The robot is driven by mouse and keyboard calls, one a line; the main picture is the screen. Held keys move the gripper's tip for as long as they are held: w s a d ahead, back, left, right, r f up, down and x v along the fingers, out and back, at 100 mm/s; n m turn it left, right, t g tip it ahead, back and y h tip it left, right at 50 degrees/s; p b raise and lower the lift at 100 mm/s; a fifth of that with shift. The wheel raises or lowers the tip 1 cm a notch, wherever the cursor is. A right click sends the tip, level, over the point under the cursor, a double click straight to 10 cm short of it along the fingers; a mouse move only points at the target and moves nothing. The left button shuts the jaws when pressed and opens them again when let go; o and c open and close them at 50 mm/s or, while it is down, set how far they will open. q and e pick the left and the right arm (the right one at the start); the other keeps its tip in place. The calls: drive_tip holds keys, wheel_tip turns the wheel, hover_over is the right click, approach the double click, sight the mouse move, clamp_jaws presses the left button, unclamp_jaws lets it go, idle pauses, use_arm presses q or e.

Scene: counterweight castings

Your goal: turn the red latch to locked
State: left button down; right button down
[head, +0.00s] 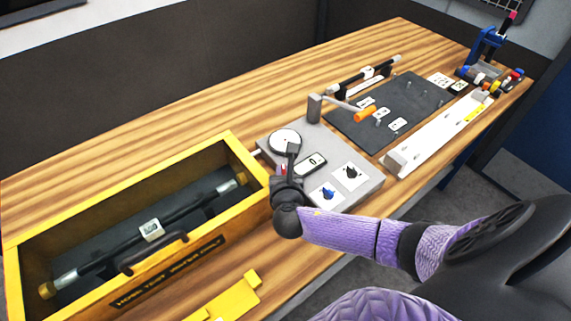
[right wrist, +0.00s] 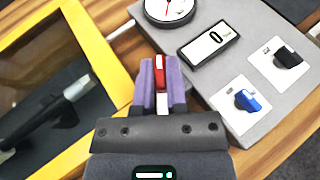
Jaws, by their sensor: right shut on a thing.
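The red latch (right wrist: 159,73) is a small red piece at the left edge of the grey panel (right wrist: 215,65). In the right wrist view it sits between the two purple fingers of my right gripper (right wrist: 160,85), which is shut on it. The latch's lower part is pale, and the fingers hide its sides. In the head view my right gripper (head: 284,172) is over the left part of the grey panel (head: 365,188) and largely covers the latch. I cannot tell any lock marking. My left gripper is not in view.
The panel carries a round gauge (head: 285,141), a small display (head: 311,163), a black knob (head: 351,172) and a blue knob (head: 328,193). A yellow-rimmed box (head: 236,147) with a hose stands close at left. A dark mat (head: 350,125) and white rail (head: 440,138) lie beyond.

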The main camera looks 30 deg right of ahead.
drive_tip(key=m+g+h, duration=0.1)
drive_tip(key=m+h, duration=0.1)
drive_tip(key=m, duration=0.1)
drive_tip(key=shift+w+a+g+h, duration=0.1)
drive_tip(key=shift+a+g+h, duration=0.05)
drive_tip(key=shift+g+h, duration=0.25)
drive_tip(key=m+g+h, duration=0.2)
drive_tip(key=shift+w+m+g, duration=0.1)
drive_tip(key=shift+m+g, duration=0.2)
drive_tip(key=m+g+h+b, duration=0.2)
drive_tip(key=m+g, duration=0.1)
drive_tip(key=shift+w+a+f, duration=0.1)
drive_tip(key=shift+w, duration=0.05)
drive_tip(key=shift+m+g+h+b, duration=0.3)
drive_tip(key=shift+m+g+b, duration=0.9)
drive_tip(key=shift+m+g, duration=0.3)
drive_tip(key=c, duration=0.7)
unclamp_jaws()
drive_tip(key=shift+o, duration=0.2)
